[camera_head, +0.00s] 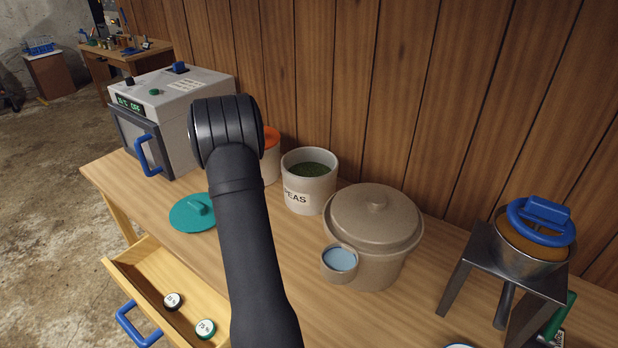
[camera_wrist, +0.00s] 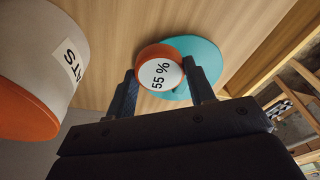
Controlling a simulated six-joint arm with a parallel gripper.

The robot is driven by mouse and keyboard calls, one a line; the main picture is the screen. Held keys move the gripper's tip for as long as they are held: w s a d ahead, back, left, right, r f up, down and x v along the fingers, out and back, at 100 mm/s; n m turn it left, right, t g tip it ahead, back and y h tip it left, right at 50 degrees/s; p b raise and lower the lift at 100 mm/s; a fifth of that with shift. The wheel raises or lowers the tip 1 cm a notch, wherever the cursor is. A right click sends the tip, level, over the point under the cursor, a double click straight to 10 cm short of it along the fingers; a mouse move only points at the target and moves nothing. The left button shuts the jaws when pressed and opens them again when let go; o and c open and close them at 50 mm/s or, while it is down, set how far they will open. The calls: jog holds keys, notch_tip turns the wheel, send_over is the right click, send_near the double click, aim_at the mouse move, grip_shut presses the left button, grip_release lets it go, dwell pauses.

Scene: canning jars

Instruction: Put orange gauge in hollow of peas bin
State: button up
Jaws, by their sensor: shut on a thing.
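The orange gauge (camera_wrist: 158,72) has a white face reading "55 %". In the wrist view my gripper (camera_wrist: 164,84) is shut on it, one finger on each side. In the head view my own arm hides the gripper and the gauge. The peas bin (camera_head: 296,197) is a pale, open round crock labelled PEAS. It stands against the back wall, right of my arm, with green peas (camera_head: 310,170) inside. I cannot make out the shape of the hollow in the peas. The peas bin does not show in the wrist view.
A bin with an orange lid (camera_head: 271,138) stands left of the peas bin. A teal lid (camera_head: 190,213) lies on the table. A large lidded beige pot (camera_head: 375,225) stands right. An open drawer (camera_head: 150,268) holds two gauges. A white oven stands back left.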

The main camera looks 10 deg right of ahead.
jog(key=s+d+r, duration=0.1)
jog(key=d+r, duration=0.2)
jog(key=d, duration=0.9)
jog(key=s+d+r, duration=0.2)
jog(key=d+r, duration=0.1)
jog(key=d, duration=0.8)
jog(key=s+d+r, duration=0.1)
jog(key=d+r, duration=0.2)
jog(key=d, duration=0.9)
jog(key=w+a+f, duration=0.4)
jog(key=w+a, duration=0.1)
jog(key=w+a+f, duration=0.2)
jog(key=a, duration=0.1)
jog(key=shift+w+a+f, duration=0.15)
jog(key=shift+w+f, duration=0.05)
jog(key=shift+f, duration=2.05)
jog(key=shift+f, duration=0.1)
jog(key=o, duration=0.5)
jog(key=shift+f, duration=0.1)
jog(key=o, duration=0.5)
jog(key=shift+c, duration=0.2)
